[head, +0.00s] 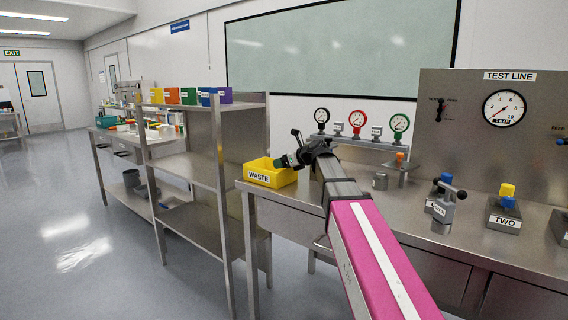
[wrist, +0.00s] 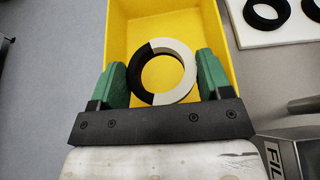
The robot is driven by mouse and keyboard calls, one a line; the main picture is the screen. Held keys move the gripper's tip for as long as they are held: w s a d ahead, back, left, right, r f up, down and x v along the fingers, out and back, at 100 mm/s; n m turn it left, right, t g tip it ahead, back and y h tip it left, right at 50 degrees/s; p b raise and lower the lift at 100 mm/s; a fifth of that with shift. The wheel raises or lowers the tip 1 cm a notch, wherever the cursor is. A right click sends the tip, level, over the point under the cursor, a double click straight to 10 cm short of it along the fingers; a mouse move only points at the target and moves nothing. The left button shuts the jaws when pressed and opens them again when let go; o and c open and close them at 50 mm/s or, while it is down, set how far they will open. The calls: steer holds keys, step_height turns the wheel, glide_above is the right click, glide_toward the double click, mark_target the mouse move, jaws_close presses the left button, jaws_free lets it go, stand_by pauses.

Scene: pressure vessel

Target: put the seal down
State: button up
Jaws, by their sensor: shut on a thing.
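The seal (wrist: 181,58) is a flat ring, part black and part off-white, in the wrist view. My gripper (wrist: 162,76) has green fingers shut on the ring's left and right sides. The yellow bin (wrist: 183,14) lies behind and below the ring, which appears within the bin's outline. How high the ring is above the bin floor is hard to tell. In the head view my gripper (head: 290,160) is at the yellow bin labelled WASTE (head: 259,178), on the left end of the steel bench. The seal cannot be made out there.
A white board (wrist: 280,34) with black rings (wrist: 265,14) lies right of the bin in the wrist view. A steel shelf (head: 190,160) with coloured bins stands left of the bench.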

steer(key=shift+f, duration=0.25)
steer(key=o, duration=0.9)
steer(key=shift+r, duration=0.1)
steer(key=shift+s+d+r, duration=0.1)
steer(key=shift+r, duration=0.1)
steer(key=v, duration=1.1)
steer(key=shift+s+d+r, duration=0.15)
steer(key=shift+d+r, duration=0.1)
